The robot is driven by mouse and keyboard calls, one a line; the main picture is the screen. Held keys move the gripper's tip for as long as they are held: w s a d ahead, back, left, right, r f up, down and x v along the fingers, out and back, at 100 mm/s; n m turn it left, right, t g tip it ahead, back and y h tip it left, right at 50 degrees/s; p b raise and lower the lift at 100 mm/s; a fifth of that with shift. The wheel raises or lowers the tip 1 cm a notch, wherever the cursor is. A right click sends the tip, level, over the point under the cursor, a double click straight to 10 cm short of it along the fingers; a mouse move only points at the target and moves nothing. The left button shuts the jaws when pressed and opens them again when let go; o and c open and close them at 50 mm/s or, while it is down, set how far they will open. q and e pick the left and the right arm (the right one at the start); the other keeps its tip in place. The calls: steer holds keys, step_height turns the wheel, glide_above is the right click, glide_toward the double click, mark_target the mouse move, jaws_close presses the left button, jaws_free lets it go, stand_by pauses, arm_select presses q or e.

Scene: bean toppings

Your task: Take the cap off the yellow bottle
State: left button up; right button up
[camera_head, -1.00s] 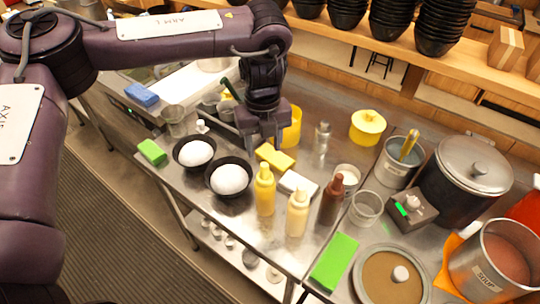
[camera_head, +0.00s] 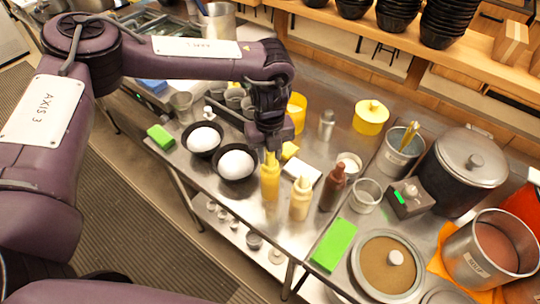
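The yellow bottle (camera_head: 270,182) stands upright on the steel counter, right of the two black bowls. Its narrow cap (camera_head: 270,158) is at the top. My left gripper (camera_head: 270,152) points down right over the bottle, its fingers at the height of the cap, one on either side of it as far as I can see. I cannot tell whether the fingers touch or grip the cap. My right gripper is not in view.
A cream bottle (camera_head: 300,198) and a brown bottle (camera_head: 332,188) stand close on the right. A black bowl of rice (camera_head: 236,182) is close on the left. A white block (camera_head: 302,172) lies behind. A green block (camera_head: 333,245) lies at the front right.

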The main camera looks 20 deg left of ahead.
arm_select(q)
steer(key=c, duration=0.4)
steer(key=shift+o, duration=0.2)
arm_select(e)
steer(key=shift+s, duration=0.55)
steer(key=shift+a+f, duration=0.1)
arm_select(q)
steer(key=shift+r, duration=0.2)
step_height(320, 180, up, 9)
steer(key=b, duration=0.3)
steer(key=shift+w+f, duration=0.1)
step_height(320, 180, up, 11)
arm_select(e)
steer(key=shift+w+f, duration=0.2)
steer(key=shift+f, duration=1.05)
arm_select(q)
steer(key=shift+f, duration=0.1)
